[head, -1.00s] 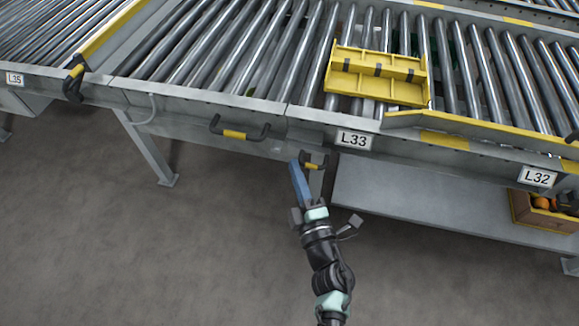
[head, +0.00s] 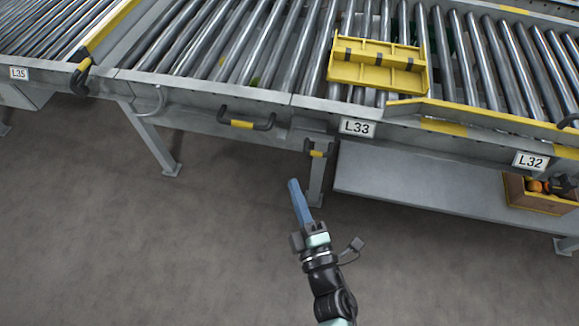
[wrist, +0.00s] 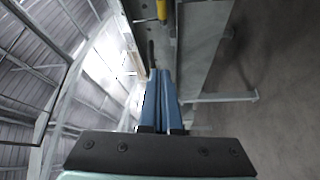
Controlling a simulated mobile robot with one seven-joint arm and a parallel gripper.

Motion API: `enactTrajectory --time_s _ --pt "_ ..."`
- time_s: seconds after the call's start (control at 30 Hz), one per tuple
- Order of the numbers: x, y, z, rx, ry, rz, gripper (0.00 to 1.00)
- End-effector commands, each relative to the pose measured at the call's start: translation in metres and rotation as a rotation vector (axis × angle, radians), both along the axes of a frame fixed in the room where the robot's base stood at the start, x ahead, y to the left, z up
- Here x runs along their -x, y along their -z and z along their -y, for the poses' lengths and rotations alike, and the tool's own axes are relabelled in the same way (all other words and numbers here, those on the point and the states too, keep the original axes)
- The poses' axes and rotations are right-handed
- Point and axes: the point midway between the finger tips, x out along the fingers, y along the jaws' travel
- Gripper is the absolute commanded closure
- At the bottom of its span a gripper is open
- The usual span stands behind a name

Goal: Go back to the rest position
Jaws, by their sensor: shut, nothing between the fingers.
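My gripper (head: 293,184) is in the lower middle of the head view, over the bare floor in front of the roller conveyor. Its blue fingers are shut together with nothing between them. They point up toward the conveyor's front side and are apart from it. In the wrist view the two blue fingers (wrist: 161,75) lie side by side, with the conveyor frame and a leg beyond them.
The roller conveyor's front rail (head: 200,105) carries black and yellow handles (head: 243,123). A smaller handle (head: 319,149) hangs below it near label L33 (head: 357,127). A yellow tray (head: 377,66) sits on the rollers. A crate (head: 538,199) stands on the low shelf (head: 420,185). The floor (head: 120,240) is clear.

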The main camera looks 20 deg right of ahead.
Motion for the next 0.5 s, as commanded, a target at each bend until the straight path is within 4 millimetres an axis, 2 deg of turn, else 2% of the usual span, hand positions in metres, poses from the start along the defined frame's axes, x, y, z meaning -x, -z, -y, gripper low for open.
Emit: enactTrajectory --time_s 0.13,0.5 --pt "0.0125 0.0002 -0.0007 0.000 0.001 0.000 1.00" --pt "0.0145 0.0006 -0.0009 0.001 0.000 0.002 1.00"
